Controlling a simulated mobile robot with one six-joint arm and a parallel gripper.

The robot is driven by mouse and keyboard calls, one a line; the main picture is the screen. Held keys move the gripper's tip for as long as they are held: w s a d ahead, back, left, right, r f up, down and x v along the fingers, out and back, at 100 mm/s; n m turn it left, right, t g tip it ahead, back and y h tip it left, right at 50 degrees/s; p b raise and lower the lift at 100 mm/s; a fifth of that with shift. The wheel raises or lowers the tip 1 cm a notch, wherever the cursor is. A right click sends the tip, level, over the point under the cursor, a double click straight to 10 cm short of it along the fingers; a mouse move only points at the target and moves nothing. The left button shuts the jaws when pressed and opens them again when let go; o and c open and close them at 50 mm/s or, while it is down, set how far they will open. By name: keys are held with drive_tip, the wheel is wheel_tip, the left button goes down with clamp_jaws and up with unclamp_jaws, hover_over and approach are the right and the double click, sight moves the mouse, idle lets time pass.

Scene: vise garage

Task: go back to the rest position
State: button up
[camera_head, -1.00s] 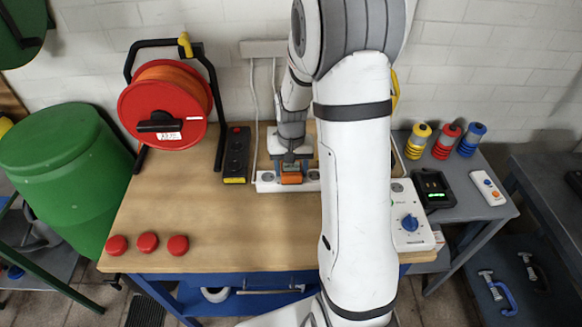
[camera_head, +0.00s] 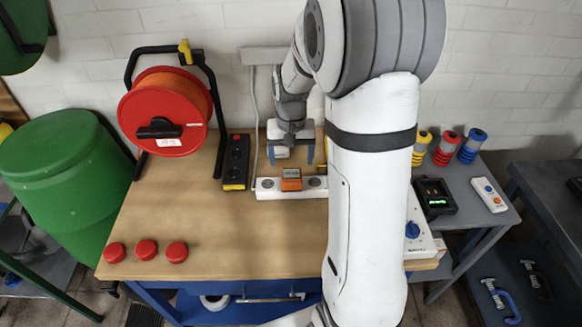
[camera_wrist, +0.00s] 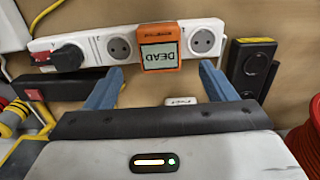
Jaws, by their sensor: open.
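My gripper (camera_head: 290,153) is open and empty, its two blue fingers spread apart. In the head view it hangs behind and above the orange tester (camera_head: 291,180), which sits on the white power strip (camera_head: 268,188) on the wooden bench (camera_head: 220,225). In the wrist view, the gripper (camera_wrist: 160,85) has its fingers pointing toward the strip (camera_wrist: 85,42), with the tester (camera_wrist: 160,62) beyond and between them. The tester's screen reads "DEAD", upside down in that view. The fingers appear clear of the tester. My arm hides the strip's right end in the head view.
A red cable reel (camera_head: 165,110) stands at the back left, beside a black power strip (camera_head: 236,162). Three red caps (camera_head: 145,249) lie at the front left. A black plug (camera_wrist: 60,57) is in the white strip. The bench's left middle is clear.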

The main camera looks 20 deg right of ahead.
drive_tip(key=shift+r, duration=0.4)
drive_tip(key=shift+s+a+r, duration=0.1)
drive_tip(key=shift+s+r, duration=0.05)
drive_tip(key=shift+r, duration=0.05)
drive_tip(key=s+a+r+n+t, duration=0.1)
drive_tip(key=s+a+r, duration=0.2)
drive_tip(key=s, duration=0.6)
drive_tip(key=s+a+r+n+t, duration=0.2)
drive_tip(key=s+r, duration=0.4)
drive_tip(key=s, duration=0.4)
drive_tip(key=shift+a+r+n, duration=0.15)
drive_tip(key=shift+a+n, duration=0.15)
drive_tip(key=shift+a, duration=0.25)
drive_tip(key=shift+c, duration=0.6)
